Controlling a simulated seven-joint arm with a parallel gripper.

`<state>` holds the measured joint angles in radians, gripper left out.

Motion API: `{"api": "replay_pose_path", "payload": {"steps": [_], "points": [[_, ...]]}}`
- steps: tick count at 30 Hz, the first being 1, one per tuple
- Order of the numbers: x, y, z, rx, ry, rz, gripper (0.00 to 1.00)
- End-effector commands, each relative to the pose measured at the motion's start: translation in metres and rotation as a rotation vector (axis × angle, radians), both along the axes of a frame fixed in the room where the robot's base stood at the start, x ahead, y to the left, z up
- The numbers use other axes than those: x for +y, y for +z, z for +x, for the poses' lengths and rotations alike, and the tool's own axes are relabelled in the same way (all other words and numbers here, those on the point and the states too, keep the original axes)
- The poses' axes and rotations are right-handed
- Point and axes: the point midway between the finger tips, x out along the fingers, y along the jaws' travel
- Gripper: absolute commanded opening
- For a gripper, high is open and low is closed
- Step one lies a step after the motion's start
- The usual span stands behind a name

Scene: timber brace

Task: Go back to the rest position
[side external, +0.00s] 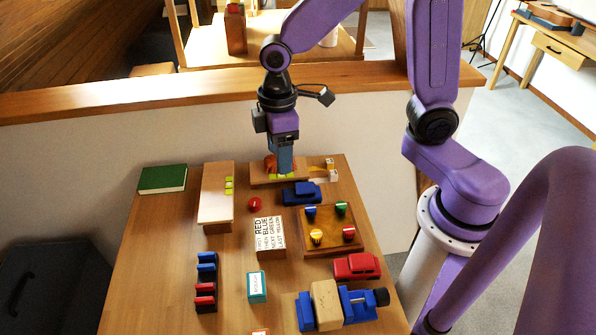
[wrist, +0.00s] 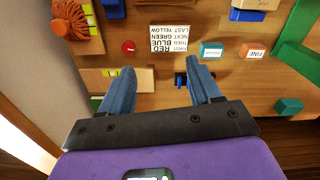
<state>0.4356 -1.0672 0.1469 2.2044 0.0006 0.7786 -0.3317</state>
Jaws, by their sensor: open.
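My gripper (side external: 280,170) hangs from my arm at the far end of the table in the side view, low over a wooden board (side external: 260,180) with yellow-green pieces. In the wrist view my gripper (wrist: 162,72) shows two blue fingers spread apart with nothing held between them. The side view does not show whether the fingertips touch the board. An orange thing beside the fingers is partly hidden there.
A wood-capped wall (side external: 110,101) stands behind. The table's left front is clear.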

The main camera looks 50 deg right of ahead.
Motion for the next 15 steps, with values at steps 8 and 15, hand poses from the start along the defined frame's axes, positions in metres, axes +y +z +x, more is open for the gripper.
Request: {"api": "replay_pose_path", "payload": {"steps": [8,15], "points": [[-0.012,0.021,-0.074,-0.005,0.055,0.008,0.63],[-0.033,0.032,-0.136,-0.007,0.099,0.015,0.63]]}}
